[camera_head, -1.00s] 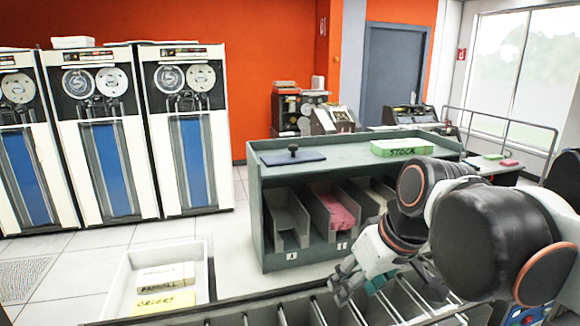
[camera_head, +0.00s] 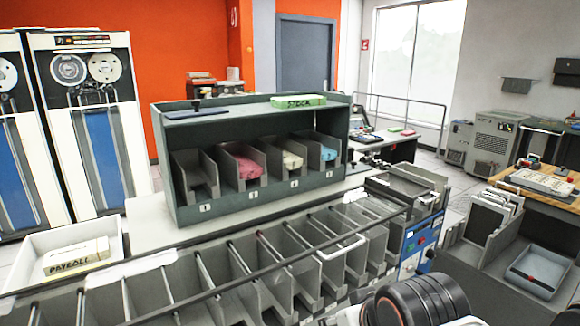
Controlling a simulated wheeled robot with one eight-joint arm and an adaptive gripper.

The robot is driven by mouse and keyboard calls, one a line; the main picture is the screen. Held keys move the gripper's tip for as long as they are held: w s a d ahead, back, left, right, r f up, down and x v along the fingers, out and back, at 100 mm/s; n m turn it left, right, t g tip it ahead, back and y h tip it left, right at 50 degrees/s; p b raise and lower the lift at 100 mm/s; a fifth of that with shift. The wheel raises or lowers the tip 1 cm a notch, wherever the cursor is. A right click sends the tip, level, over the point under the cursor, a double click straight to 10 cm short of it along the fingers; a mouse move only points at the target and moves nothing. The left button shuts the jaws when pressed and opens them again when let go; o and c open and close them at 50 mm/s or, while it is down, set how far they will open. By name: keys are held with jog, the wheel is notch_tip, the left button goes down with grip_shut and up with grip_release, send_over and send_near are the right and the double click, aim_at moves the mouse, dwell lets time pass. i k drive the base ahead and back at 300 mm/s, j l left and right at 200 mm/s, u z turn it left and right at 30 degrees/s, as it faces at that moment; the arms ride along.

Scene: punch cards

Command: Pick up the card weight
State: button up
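A flat dark slab (camera_head: 197,113) with a small black knob (camera_head: 196,103) on top lies on the left end of the green-grey cabinet's top (camera_head: 240,106). It looks like the card weight, though it is small in this view. Nothing touches or covers it. Part of my arm (camera_head: 425,300) shows at the bottom right edge, well below and to the right of the cabinet. My gripper is out of the picture.
A green STOCK card block (camera_head: 299,102) lies right of the slab. Below are bins with pink (camera_head: 247,166), cream and blue cards. A row of sorter pockets (camera_head: 270,265) spans the front. A white PAYROLL tray (camera_head: 45,245) stands left, a wooden desk (camera_head: 560,196) right.

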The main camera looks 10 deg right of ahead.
aim_at(354, 169)
jog(key=i+l, duration=0.1)
jog(key=l, duration=0.25)
jog(key=i+l, duration=0.15)
jog(key=l, duration=0.2)
jog(key=i+l+u, duration=0.1)
jog(key=l, duration=0.25)
jog(key=i+l, duration=0.15)
jog(key=l, duration=0.25)
jog(key=i+l, duration=0.1)
jog(key=l, duration=0.25)
